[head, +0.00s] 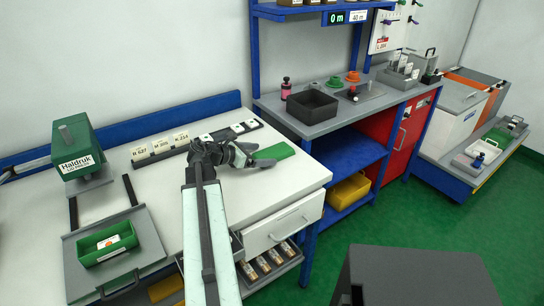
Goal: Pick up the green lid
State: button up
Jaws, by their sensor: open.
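The green lid (277,151) is a flat green piece on the white worktop, close to its right end. My gripper (259,155) is open at the lid's left end, with its dark fingers reaching toward it. The fingers and wrist hide part of that end. I cannot tell whether they touch the lid or how far it lies between them. An open green box (107,243) sits in a grey tray at the lower left and holds a small white and orange item.
A green press marked Haldruk (77,147) stands at the left of the white worktop (150,190). A row of labelled holders (161,146) runs behind my arm. A blue-framed bench (345,123) with a black bin (312,106) stands to the right.

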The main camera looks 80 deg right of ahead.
jog(key=shift+x, duration=0.95)
jog(key=c, duration=1.4)
jog(key=shift+c, duration=0.2)
notch_tip(320, 180, up, 10)
jog(key=p, duration=1)
jog(key=shift+r, duration=0.15)
